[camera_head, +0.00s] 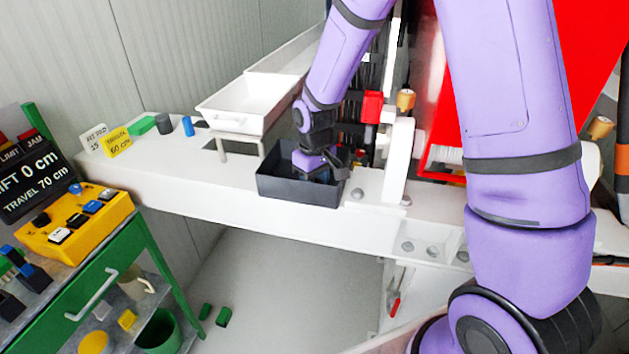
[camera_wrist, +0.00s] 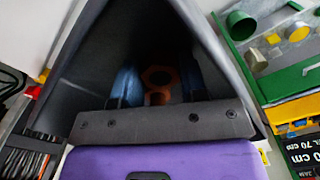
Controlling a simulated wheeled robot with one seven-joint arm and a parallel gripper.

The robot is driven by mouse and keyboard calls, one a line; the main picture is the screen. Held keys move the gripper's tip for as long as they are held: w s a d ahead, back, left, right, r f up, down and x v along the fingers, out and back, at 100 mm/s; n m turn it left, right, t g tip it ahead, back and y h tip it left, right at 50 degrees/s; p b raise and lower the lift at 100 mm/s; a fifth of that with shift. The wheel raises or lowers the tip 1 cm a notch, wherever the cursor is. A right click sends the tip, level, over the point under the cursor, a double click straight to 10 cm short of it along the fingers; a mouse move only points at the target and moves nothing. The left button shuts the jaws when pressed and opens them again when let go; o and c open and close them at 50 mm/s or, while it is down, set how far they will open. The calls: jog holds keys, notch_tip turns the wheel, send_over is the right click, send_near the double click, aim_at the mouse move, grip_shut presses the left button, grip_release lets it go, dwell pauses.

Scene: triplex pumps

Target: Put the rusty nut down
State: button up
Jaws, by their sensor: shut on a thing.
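My gripper (camera_head: 322,172) reaches down into a black open bin (camera_head: 290,187) on the white beam. In the wrist view its two blue fingers (camera_wrist: 158,82) are inside the dark bin (camera_wrist: 85,60). The rusty nut (camera_wrist: 171,76), orange-brown with a round hole, shows between the fingers, which are shut on it. A second rusty-coloured piece (camera_wrist: 157,98) shows just below it, closer to the palm; I cannot tell whether it is separate. In the head view the nut is hidden by the bin wall and my gripper. Contact with the bin floor cannot be told.
A white tray (camera_head: 232,122) on legs stands left of the bin. Green, grey and blue small pieces (camera_head: 164,124) lie farther left. A white upright (camera_head: 398,160) and red pump parts (camera_head: 371,106) stand close on the right. A green cart (camera_head: 150,240) is at left.

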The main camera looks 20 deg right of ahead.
jog(key=shift+f, duration=0.15)
jog(key=o, duration=0.9)
jog(key=shift+s, duration=0.1)
jog(key=shift+o, duration=0.2)
notch_tip(320, 180, up, 11)
jog(key=s+d+r+m+t, duration=0.2)
jog(key=s+d+r+t, duration=0.15)
jog(key=s+r, duration=0.95)
jog(key=s+d+r+m+t, duration=0.1)
jog(key=s+r, duration=0.1)
jog(key=s, duration=0.4)
jog(key=s+d+r+m+t, duration=0.1)
jog(key=s+d+r, duration=0.1)
jog(key=s, duration=0.5)
jog(key=shift+s+d+m, duration=0.15)
jog(key=shift+d+m, duration=0.1)
jog(key=shift+m, duration=0.05)
jog(key=shift+r, duration=0.1)
